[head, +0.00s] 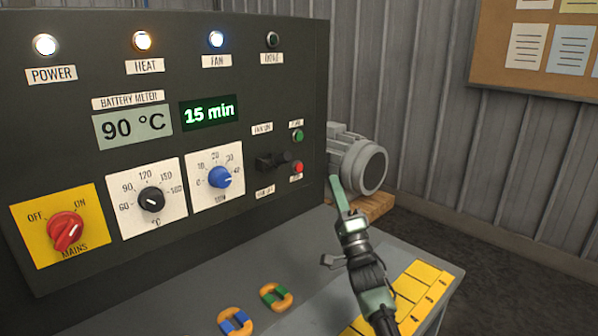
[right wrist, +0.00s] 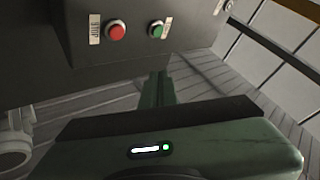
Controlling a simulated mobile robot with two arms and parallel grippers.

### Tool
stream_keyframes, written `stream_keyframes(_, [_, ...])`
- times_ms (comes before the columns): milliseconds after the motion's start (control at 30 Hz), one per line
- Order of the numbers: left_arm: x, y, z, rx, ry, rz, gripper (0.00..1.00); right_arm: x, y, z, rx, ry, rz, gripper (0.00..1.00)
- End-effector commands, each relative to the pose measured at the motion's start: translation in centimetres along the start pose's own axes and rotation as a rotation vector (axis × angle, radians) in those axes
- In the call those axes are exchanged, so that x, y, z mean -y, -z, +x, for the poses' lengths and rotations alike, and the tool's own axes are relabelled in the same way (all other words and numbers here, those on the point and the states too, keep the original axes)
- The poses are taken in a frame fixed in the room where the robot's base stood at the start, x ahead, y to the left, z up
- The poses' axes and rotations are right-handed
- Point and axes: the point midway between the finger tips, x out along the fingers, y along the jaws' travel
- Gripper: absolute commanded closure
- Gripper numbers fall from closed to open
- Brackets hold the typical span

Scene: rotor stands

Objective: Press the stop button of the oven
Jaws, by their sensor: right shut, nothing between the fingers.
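The oven's dark control panel (head: 230,60) fills the left of the head view. The red stop button (head: 297,168) is at its right edge, below a green button (head: 297,135). In the right wrist view the red button (right wrist: 116,31) stands beside a small label, with the green button (right wrist: 157,30) to its right. My right gripper (head: 336,182) is shut and empty, to the right of the red button in the head view. A gap shows between its fingertips (right wrist: 160,75) and both buttons in the wrist view. My left gripper is out of view.
Power, heat and fan lamps (head: 216,39) are lit; the fourth is dark. Displays read 90 °C and 15 min. A black switch (head: 272,161) sits left of the red button. A grey motor (head: 362,165) stands behind my gripper. Colored rings (head: 276,297) lie on the bench.

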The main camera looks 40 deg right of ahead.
Motion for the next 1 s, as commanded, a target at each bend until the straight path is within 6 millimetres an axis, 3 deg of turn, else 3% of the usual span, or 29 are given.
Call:
stream_keyframes(267, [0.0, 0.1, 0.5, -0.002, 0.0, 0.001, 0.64, -0.5, -0.4, 0.4, -0.001, 0.0, 0.001, 1.0])
stream_keyframes(667, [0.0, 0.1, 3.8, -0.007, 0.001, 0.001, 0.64, -3.3, -3.1, 4.0, -0.002, 0.002, 0.002, 1.0])
stream_keyframes(1000, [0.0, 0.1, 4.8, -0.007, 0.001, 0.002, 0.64, -4.5, -4.4, 6.0, 0.0, 0.0, 0.0, 1.0])
